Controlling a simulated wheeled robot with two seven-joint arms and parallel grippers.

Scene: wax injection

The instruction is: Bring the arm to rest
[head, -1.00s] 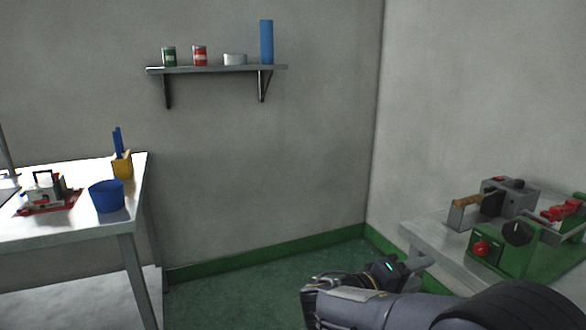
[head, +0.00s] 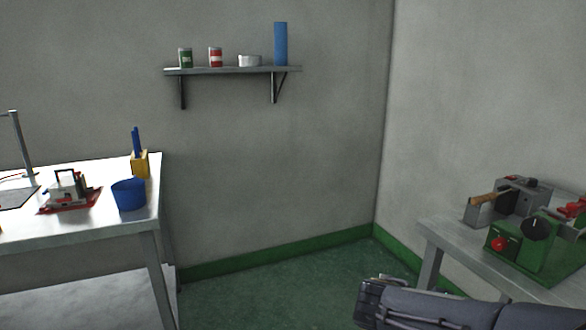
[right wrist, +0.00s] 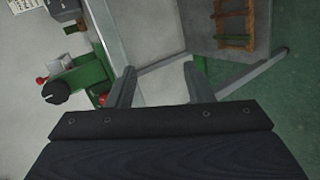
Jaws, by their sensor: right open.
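My right arm (head: 435,308) reaches in at the bottom right of the head view, low in front of the right-hand bench. Its gripper cannot be made out there. In the right wrist view my right gripper (right wrist: 160,70) has its two fingers spread apart with nothing between them. Behind the fingers lie the pale bench top and the floor. My left gripper is in neither view.
The right bench (head: 450,240) carries a green machine (head: 550,255) and a grey unit (head: 520,198). The left table (head: 80,232) holds a blue bucket (head: 129,195). A wall shelf (head: 232,70) is higher up. The green floor (head: 270,295) between them is clear.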

